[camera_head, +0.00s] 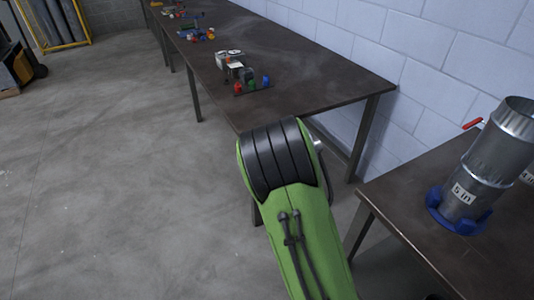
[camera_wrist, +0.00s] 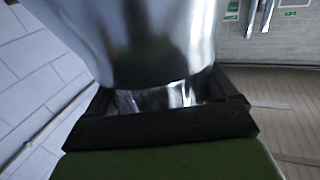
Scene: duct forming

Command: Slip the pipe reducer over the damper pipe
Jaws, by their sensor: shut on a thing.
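The damper pipe (camera_head: 497,150) is a shiny metal cylinder with a red handle (camera_head: 473,124) on its left side. It stands upright in a blue holder (camera_head: 440,211) on the right-hand table, with a "5 in" label low on it. In the wrist view, my gripper (camera_wrist: 165,99) has its black jaws shut on a shiny, flared metal piece, which looks like the pipe reducer (camera_wrist: 130,40). The reducer fills the upper middle of that view, and its far end is cut off. In the head view my green arm hides the gripper, so its distance from the damper pipe is unclear.
The dark right-hand table (camera_head: 420,235) has free room left of the blue holder. Another label shows at the right edge. A long dark table (camera_head: 330,75) along the block wall bears small coloured parts (camera_head: 240,70). The concrete floor at left is mostly clear.

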